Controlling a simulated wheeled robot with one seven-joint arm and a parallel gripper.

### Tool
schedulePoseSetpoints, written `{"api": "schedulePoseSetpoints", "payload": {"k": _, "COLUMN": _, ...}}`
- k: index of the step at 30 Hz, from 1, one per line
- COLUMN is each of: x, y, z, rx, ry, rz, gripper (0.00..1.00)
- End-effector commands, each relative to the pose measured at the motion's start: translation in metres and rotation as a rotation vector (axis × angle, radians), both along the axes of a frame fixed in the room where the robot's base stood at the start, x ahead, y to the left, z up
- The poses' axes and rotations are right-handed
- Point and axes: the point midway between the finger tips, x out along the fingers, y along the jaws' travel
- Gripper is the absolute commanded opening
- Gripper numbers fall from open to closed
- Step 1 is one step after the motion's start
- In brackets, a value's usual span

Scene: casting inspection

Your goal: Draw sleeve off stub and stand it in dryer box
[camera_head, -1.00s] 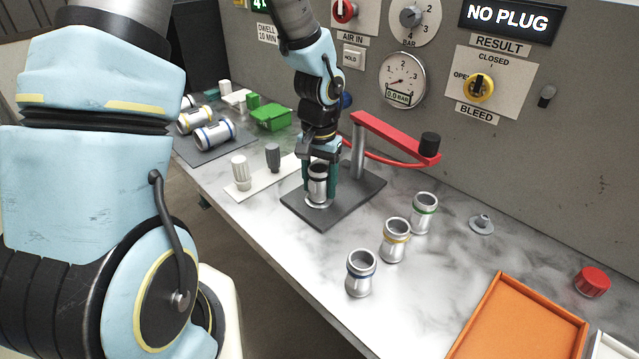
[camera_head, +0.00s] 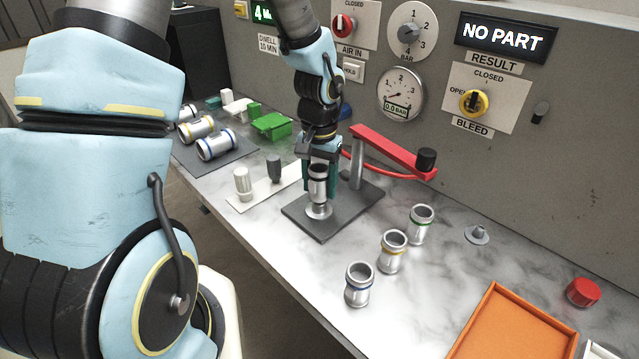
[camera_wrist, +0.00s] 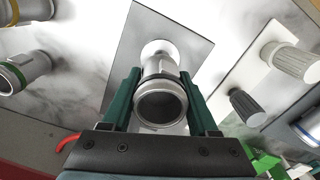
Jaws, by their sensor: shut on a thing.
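My gripper (camera_head: 319,178) points down over the dark base plate (camera_head: 352,205), its two teal fingers shut on a silver sleeve with a black band (camera_head: 318,190). The sleeve is upright, its open end towards the wrist camera (camera_wrist: 160,105). Just below it is the pale round stub base (camera_head: 318,211), which also shows in the wrist view (camera_wrist: 157,48). The sleeve looks slightly raised; whether the stub still reaches inside it is hidden. A black box (camera_head: 200,55) stands at the back left; I cannot tell whether it is the dryer box.
A red clamp arm (camera_head: 385,150) on a post stands right beside my gripper. Three banded sleeves (camera_head: 393,252) stand front right, near an orange tray (camera_head: 510,325). Grey and white plugs (camera_head: 243,183) stand left. More sleeves (camera_head: 215,145) lie on a dark mat behind. The panel reads NO PART.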

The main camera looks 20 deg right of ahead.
Motion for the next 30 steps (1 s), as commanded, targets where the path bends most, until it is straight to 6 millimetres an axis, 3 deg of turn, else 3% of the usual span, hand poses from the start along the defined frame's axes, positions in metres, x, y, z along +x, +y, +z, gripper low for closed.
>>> {"api": "schedulePoseSetpoints", "payload": {"k": 8, "x": 0.000, "y": 0.000, "z": 0.004, "rx": -0.001, "ry": -0.001, "rz": 0.000, "gripper": 0.00}}
{"api": "schedulePoseSetpoints", "payload": {"k": 22, "x": 0.000, "y": 0.000, "z": 0.039, "rx": -0.001, "ry": -0.001, "rz": 0.000, "gripper": 0.00}}
{"api": "schedulePoseSetpoints", "payload": {"k": 30, "x": 0.000, "y": 0.000, "z": 0.040, "rx": -0.001, "ry": -0.001, "rz": 0.000, "gripper": 0.00}}
